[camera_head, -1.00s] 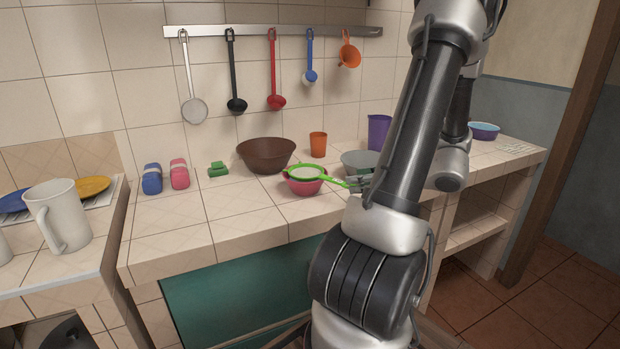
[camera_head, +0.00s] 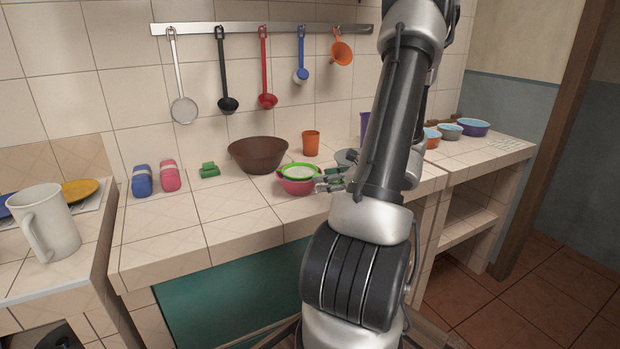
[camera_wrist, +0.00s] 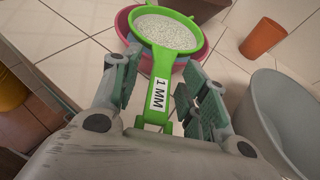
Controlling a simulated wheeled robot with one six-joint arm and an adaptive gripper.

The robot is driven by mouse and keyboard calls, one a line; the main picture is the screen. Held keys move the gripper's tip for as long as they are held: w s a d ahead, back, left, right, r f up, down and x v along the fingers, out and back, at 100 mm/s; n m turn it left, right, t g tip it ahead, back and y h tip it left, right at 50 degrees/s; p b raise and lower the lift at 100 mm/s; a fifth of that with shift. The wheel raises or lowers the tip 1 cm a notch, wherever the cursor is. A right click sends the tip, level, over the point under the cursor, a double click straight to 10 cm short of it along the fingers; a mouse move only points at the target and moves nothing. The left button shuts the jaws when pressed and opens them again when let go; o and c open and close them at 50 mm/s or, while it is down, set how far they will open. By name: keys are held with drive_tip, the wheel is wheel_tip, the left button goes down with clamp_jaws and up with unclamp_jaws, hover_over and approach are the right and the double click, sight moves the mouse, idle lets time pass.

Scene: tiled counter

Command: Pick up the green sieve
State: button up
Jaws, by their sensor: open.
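The green sieve (camera_head: 299,172) rests on top of a pink bowl (camera_head: 297,187) on the tiled counter. In the wrist view the sieve (camera_wrist: 168,32) shows a pale speckled mesh, and its handle carries a white "1 MM" label. The pink bowl (camera_wrist: 124,24) shows around the sieve's rim. My gripper (camera_head: 328,180) is at the handle side of the sieve. In the wrist view my gripper (camera_wrist: 157,80) is open, with one finger on each side of the green handle and visible gaps between. The handle's end is near the palm.
A brown bowl (camera_head: 258,155) stands behind the pink bowl. An orange cup (camera_head: 310,144) stands at the back. A grey bowl (camera_wrist: 275,115) is close to the right finger. A green block (camera_head: 209,170) lies left, with free tiles in front. Utensils hang from a wall rail (camera_head: 200,29).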

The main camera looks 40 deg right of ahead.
drive_tip(key=shift+c, duration=0.2)
clamp_jaws()
drive_tip(key=shift+r, duration=0.1)
wheel_tip(320, 180, up, 10)
drive_tip(key=shift+f, duration=0.1)
idle(0.3)
